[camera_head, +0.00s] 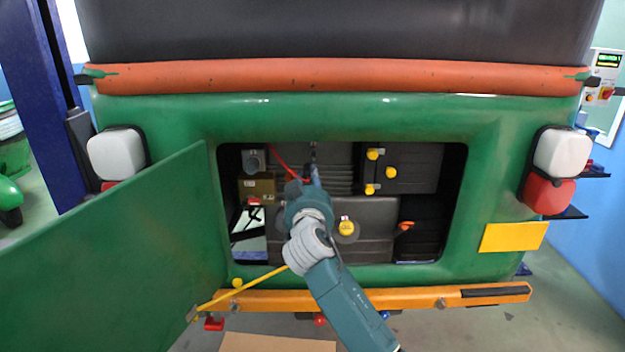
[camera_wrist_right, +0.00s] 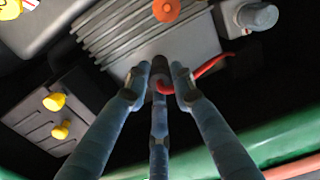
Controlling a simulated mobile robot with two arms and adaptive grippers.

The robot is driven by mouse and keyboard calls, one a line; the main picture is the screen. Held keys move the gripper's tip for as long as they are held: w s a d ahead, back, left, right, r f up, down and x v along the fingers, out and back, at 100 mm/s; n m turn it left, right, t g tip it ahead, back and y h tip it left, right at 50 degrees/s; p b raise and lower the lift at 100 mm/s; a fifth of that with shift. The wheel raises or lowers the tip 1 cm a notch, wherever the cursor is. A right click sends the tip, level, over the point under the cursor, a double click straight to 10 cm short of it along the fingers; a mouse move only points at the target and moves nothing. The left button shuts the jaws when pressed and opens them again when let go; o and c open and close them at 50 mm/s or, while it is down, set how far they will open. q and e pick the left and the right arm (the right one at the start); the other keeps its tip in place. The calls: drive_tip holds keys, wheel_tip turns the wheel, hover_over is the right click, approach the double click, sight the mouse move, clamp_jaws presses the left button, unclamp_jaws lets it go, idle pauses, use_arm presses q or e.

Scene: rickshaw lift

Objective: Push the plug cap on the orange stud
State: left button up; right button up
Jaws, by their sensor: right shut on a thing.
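My right gripper (camera_head: 307,188) reaches into the open rear bay of the green rickshaw. In the wrist view its three blue-grey fingers (camera_wrist_right: 162,88) are closed around the plug cap (camera_wrist_right: 160,82), which is mostly hidden between the fingertips. A red lead (camera_wrist_right: 208,68) runs from there to the side; it also shows in the head view (camera_head: 283,160). The orange stud (camera_wrist_right: 166,10) is a round orange piece near the top edge of the wrist view, beside the ribbed grey block and apart from the fingertips. In the head view my gripper and arm hide it. My left gripper is not in view.
A ribbed grey engine block (camera_wrist_right: 125,38) lies behind the fingers. Yellow knobs (camera_head: 391,172) sit on the right panel, a yellow cap (camera_head: 347,227) lower down. The open green door (camera_head: 110,250) stands left, propped by a yellow rod (camera_head: 245,287). An orange bumper (camera_head: 390,299) crosses below.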

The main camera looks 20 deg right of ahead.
drive_tip(key=a+f+b, duration=0.5)
drive_tip(key=f+b, duration=0.1)
drive_tip(key=b, duration=0.1)
drive_tip(key=shift+s+f, duration=0.15)
idle(0.6)
drive_tip(key=b+x, duration=0.3)
drive_tip(key=x, duration=0.3)
drive_tip(key=shift+b, duration=0.4)
idle(2.7)
drive_tip(key=shift+w+b, duration=0.25)
drive_tip(key=shift+b, duration=0.2)
idle(1.0)
drive_tip(key=shift+w+d, duration=0.15)
drive_tip(key=shift+w, duration=0.15)
idle(0.9)
